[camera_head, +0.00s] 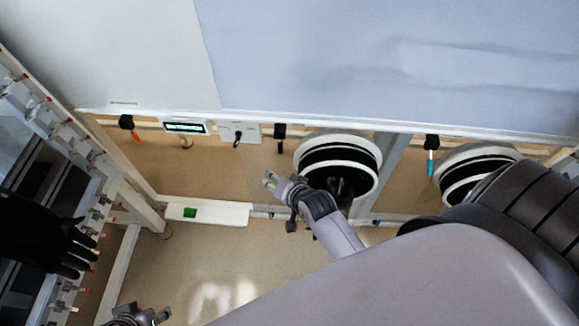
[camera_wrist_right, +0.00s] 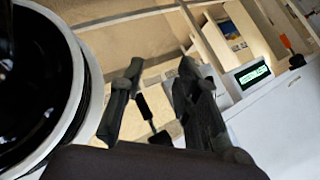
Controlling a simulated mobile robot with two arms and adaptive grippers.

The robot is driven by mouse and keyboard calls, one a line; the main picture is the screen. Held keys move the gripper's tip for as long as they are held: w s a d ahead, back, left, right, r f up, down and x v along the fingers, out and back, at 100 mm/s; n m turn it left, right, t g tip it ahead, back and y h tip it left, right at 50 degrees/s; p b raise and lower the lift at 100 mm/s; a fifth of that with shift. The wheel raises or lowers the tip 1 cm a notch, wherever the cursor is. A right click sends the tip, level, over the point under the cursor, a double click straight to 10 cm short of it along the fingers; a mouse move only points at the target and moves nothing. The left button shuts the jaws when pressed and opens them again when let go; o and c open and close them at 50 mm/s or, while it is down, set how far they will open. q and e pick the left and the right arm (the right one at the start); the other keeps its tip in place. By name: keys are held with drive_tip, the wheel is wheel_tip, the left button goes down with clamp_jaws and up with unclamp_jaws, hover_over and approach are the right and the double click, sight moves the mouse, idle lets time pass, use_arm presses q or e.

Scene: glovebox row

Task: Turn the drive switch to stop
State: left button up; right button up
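The drive switch looks to be the small white box with a black knob (camera_head: 238,134) on the rail below the pale panel, right of a green-lit display. My right gripper (camera_head: 270,180) is in front of the wall, below and right of that box, and apart from it. In the right wrist view its two dark fingers (camera_wrist_right: 160,68) are spread with nothing between their tips. The box is mostly hidden there behind the right finger, so the knob's setting cannot be read. My left gripper (camera_head: 148,316) is cut off at the bottom edge, its opening unclear.
The green-lit display (camera_head: 185,127) also shows in the wrist view (camera_wrist_right: 252,75). Two round glove ports (camera_head: 340,141) (camera_head: 478,150) are right of the switch, the nearer close to my right gripper. An orange-handled tool (camera_head: 131,128) hangs left. A white ledge (camera_head: 220,213) lies below.

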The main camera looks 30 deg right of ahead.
drive_tip(key=s+f+n+g, duration=0.1)
drive_tip(key=s+f, duration=0.3)
drive_tip(key=f, duration=0.3)
drive_tip(key=s+f+n+g, duration=0.1)
drive_tip(key=s+f, duration=0.3)
drive_tip(key=f, duration=0.4)
drive_tip(key=shift+s+a+n+g, duration=0.3)
drive_tip(key=shift+a+n+g, duration=0.1)
drive_tip(key=shift+n, duration=0.3)
